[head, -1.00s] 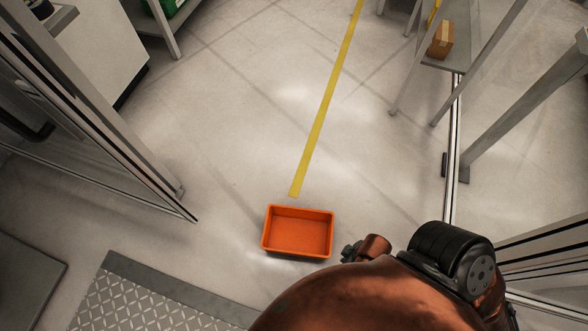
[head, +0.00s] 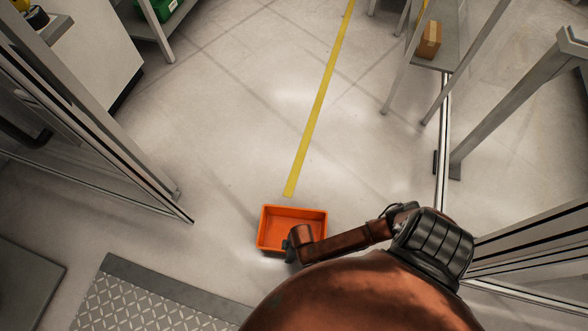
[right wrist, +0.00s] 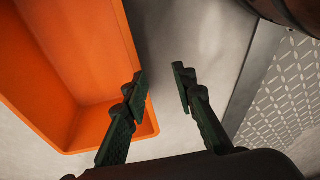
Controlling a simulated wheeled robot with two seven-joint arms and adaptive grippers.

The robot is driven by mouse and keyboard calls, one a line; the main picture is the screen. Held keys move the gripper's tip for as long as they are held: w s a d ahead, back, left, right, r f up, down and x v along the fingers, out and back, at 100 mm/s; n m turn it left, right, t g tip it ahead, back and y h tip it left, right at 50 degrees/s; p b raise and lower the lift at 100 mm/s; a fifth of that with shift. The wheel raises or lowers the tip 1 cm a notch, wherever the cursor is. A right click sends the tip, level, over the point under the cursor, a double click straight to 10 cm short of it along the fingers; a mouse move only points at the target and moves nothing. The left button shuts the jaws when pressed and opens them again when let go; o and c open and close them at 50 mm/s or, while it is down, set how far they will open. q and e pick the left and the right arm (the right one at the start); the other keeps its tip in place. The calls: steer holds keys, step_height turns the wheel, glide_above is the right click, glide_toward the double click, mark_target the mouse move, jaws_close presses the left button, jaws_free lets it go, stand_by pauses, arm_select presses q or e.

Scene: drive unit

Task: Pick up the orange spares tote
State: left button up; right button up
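The orange spares tote (head: 268,220) is an open, empty-looking rectangular bin on the floor, in the lower middle of the head view. My right arm crosses in front of its near right part. In the right wrist view the tote (right wrist: 75,60) fills the left side. My right gripper (right wrist: 163,75) is open there, with nothing between its fingers. Its left finger overlaps the tote's rim in the picture; I cannot tell if they touch. The right finger is over bare floor. In the head view the right gripper (head: 290,245) is small and partly hidden. My left gripper is not in view.
A grey tread-plate ramp or mat (head: 150,300) lies at lower left. A framed door panel (head: 95,120) stands at left, and posts with a rail (head: 441,150) at right. A cardboard box (head: 429,40) sits on a shelf. The floor beyond the tote, with a yellow line (head: 318,110), is clear.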

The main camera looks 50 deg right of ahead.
steer(key=d+f+b, duration=0.1)
steer(key=f, duration=0.1)
steer(key=w+d+f+h+b, duration=0.1)
steer(key=f, duration=0.2)
steer(key=d+f+g+h+b, duration=0.1)
steer(key=f+b, duration=0.1)
steer(key=f, duration=0.1)
steer(key=shift+w+d+m, duration=0.15)
steer(key=shift+w+m, duration=0.1)
steer(key=shift+m, duration=0.15)
steer(key=f+b, duration=0.1)
steer(key=f, duration=0.1)
steer(key=f+b, duration=0.2)
steer(key=shift+s+a, duration=0.1)
steer(key=shift+a, duration=0.3)
steer(key=shift+f+b, duration=0.5)
steer(key=shift+b, duration=0.1)
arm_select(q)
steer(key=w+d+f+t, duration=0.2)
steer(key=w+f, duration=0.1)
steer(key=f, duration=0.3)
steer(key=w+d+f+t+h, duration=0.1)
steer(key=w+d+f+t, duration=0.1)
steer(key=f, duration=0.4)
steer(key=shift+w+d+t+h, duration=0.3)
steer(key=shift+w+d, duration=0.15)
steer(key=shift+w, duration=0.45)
arm_select(e)
jaws_close()
